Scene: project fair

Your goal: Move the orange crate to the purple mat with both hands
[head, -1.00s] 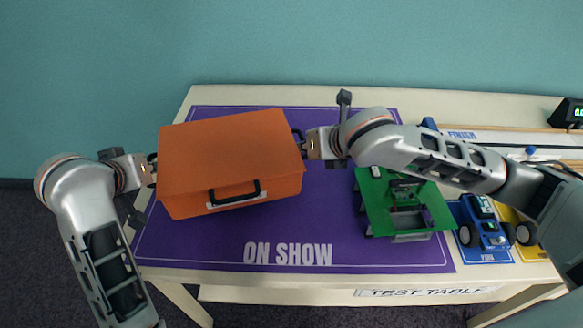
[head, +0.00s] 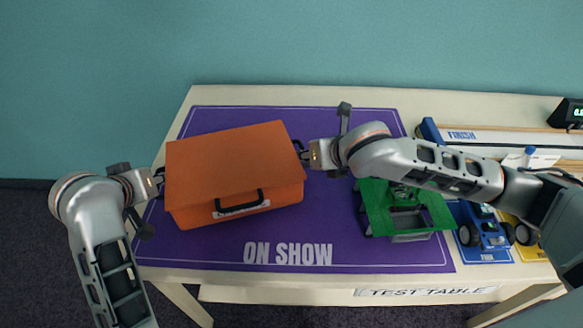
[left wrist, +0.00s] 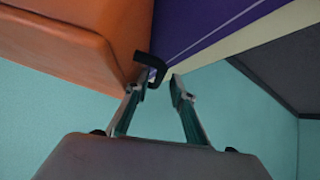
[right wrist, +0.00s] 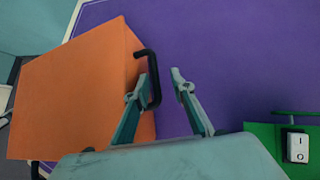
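The orange crate (head: 235,165), lidded, with a black handle on its front, sits on the left part of the purple mat (head: 340,250) lettered ON SHOW. No clear gap shows beneath it. My left gripper (head: 159,180) is at the crate's left side. In the left wrist view its fingers (left wrist: 161,82) stand apart, with the black side handle (left wrist: 152,62) between or close beside them. My right gripper (head: 304,152) is at the crate's right side. In the right wrist view its fingers (right wrist: 162,80) are also apart, the side handle (right wrist: 151,75) close to the finger nearer the crate.
A green model (head: 380,205) stands on the mat's right part, under my right forearm. A blue toy car (head: 484,230) and a track with a FINISH sign (head: 462,135) lie further right. The mat's front middle is clear. The table's left edge is close to the crate.

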